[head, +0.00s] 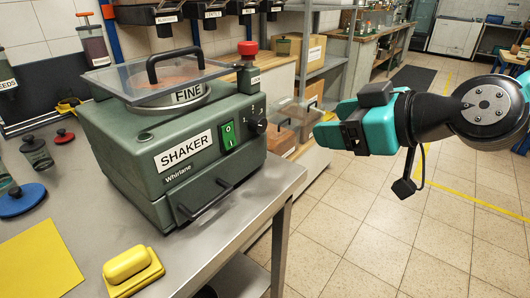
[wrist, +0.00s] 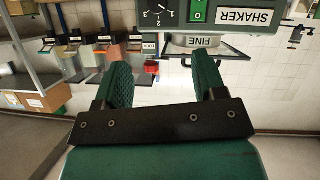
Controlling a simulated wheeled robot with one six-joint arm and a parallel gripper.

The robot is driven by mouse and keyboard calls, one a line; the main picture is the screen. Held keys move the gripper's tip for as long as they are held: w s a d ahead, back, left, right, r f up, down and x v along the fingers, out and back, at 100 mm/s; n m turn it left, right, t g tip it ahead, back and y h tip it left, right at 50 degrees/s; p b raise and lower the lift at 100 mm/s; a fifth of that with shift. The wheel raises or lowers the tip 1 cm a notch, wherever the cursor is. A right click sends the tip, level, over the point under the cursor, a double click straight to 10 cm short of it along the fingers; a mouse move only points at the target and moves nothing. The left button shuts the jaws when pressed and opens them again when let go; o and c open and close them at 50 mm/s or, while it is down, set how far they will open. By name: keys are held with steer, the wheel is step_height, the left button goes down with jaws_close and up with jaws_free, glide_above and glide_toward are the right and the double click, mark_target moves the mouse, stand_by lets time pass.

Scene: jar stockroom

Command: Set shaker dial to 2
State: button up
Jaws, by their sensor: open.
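The green shaker (head: 180,135), labelled SHAKER, stands on the metal bench. Its black dial (head: 258,127) is on the front panel, right of the lit green switch (head: 227,137). The dial also shows at the top of the wrist view (wrist: 160,12), where the picture is upside down, with small numbers around it. I cannot tell clearly which number it points to. My gripper (head: 335,122) is open and empty, to the right of the dial and apart from it. In the wrist view its two green fingers (wrist: 162,68) are spread.
A red knob (head: 248,48) stands on the shaker's right, and a clear lid (head: 155,75) covers its top. Boxes on shelving stand behind. Floor to the right is free.

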steer(key=p, duration=1.2)
glide_toward(262, 126)
steer(key=x, duration=0.9)
steer(key=shift+w+a, duration=0.1)
steer(key=shift+w, duration=0.05)
steer(key=c, duration=0.9)
